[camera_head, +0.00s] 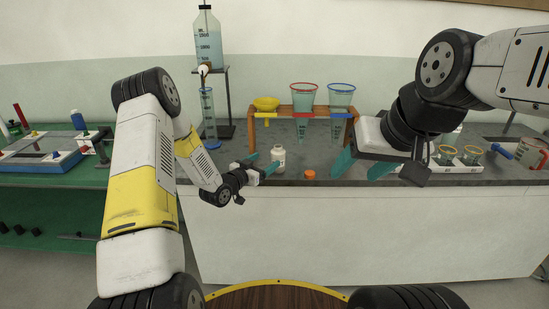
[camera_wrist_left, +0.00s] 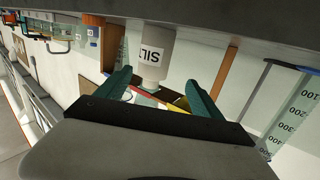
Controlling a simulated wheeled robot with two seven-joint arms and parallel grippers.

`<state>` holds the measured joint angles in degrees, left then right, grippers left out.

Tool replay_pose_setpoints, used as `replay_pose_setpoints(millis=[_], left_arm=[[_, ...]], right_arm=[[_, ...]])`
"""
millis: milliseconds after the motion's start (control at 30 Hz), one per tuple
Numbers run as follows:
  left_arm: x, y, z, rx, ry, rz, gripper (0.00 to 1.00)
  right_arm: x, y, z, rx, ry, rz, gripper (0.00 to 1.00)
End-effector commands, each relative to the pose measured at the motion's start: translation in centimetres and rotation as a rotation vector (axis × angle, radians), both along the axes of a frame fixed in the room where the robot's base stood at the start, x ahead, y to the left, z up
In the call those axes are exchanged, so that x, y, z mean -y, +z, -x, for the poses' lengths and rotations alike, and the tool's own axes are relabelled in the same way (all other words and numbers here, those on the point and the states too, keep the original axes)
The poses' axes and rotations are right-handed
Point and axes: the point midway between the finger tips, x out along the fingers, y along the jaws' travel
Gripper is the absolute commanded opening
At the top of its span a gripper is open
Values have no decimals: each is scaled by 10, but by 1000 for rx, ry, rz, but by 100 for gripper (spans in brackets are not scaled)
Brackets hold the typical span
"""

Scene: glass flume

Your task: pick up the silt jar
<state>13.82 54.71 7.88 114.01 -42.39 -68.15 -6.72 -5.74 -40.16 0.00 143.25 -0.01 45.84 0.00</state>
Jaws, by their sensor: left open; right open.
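The silt jar (camera_head: 279,158) is a small white jar standing upright on the grey bench near its front edge. In the left wrist view the jar (camera_wrist_left: 152,52) appears upside down, with part of its "SILT" label showing. My left gripper (camera_head: 262,163) is open just left of the jar in the head view. In the wrist view its teal fingertips (camera_wrist_left: 157,80) point towards the jar, which lies across the gap between them; I cannot tell whether they touch it. My right gripper (camera_head: 362,168) is open and empty at the bench's front edge, well right of the jar.
An orange cap (camera_head: 310,174) lies right of the jar. Behind stands a wooden rack (camera_head: 318,110) with a yellow funnel (camera_head: 266,104) and red- and blue-rimmed cups. A graduated cylinder (camera_head: 208,118) stands at left. A white tray (camera_head: 459,165) with glasses is at right.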

Motion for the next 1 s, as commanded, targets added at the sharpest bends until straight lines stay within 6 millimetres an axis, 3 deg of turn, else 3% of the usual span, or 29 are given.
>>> replay_pose_setpoints(millis=[100,267,800,1000], left_arm=[[3,-15,5,23,-12,43,77],[10,-19,2,45,-19,68,77],[49,-24,-53,44,-18,67,77],[52,-24,-57,43,-18,67,77]], right_arm=[[0,0,0,-1,0,0,57],[0,0,0,-1,0,0,57],[0,0,0,-1,0,0,57],[0,0,0,-1,0,0,57]])
